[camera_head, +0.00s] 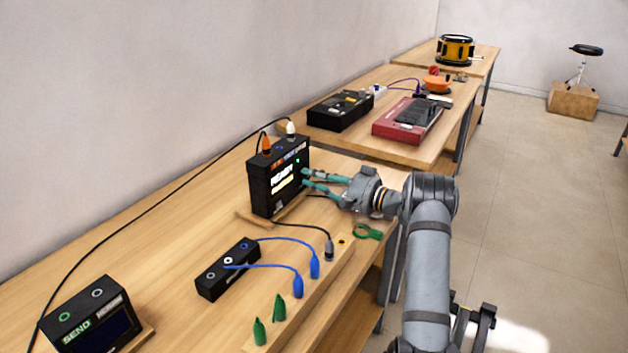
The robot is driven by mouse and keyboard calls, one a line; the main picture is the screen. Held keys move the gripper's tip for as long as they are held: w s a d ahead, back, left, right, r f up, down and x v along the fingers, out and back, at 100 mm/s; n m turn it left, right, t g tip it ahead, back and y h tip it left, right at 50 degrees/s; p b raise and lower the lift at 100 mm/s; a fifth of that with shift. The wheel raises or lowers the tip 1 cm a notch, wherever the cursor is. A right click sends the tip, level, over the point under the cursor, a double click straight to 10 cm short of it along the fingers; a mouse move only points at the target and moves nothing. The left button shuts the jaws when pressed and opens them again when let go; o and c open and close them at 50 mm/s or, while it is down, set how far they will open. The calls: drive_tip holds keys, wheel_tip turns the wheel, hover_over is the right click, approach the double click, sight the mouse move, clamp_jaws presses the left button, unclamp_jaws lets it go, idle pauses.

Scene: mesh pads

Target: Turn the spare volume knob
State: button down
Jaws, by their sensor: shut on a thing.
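A black box (262,190) with a lit "READY" panel stands upright on the wooden table, left of my gripper. My gripper (307,179) reaches it from the right, its two teal fingers level with the box's right-hand side. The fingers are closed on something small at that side. The volume knob itself cannot be made out; the fingers and the angle hide it.
In front lie a small black jack box (228,270) with blue cables, a wooden strip (318,285) holding plugs, and a green clip (367,232). A black "SEND" box (90,318) stands front left. A red keyboard unit (408,120) lies behind.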

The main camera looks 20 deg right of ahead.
drive_tip(key=m+b, duration=0.2)
drive_tip(key=m, duration=0.1)
drive_tip(key=shift+a+f, duration=0.2)
drive_tip(key=shift+f, duration=0.1)
drive_tip(key=shift+r+m+b, duration=0.15)
drive_tip(key=shift+m+b, duration=0.35)
drive_tip(key=shift+m, duration=1.6)
drive_tip(key=c, duration=1.6)
unclamp_jaws()
drive_tip(key=shift+r, duration=0.15)
drive_tip(key=shift+o, duration=0.2)
drive_tip(key=shift+d, duration=0.1)
drive_tip(key=shift+s+d, duration=0.1)
drive_tip(key=shift+s, duration=0.05)
drive_tip(key=v, duration=1.1)
drive_tip(key=shift+s+d, duration=0.15)
drive_tip(key=shift+s, duration=0.2)
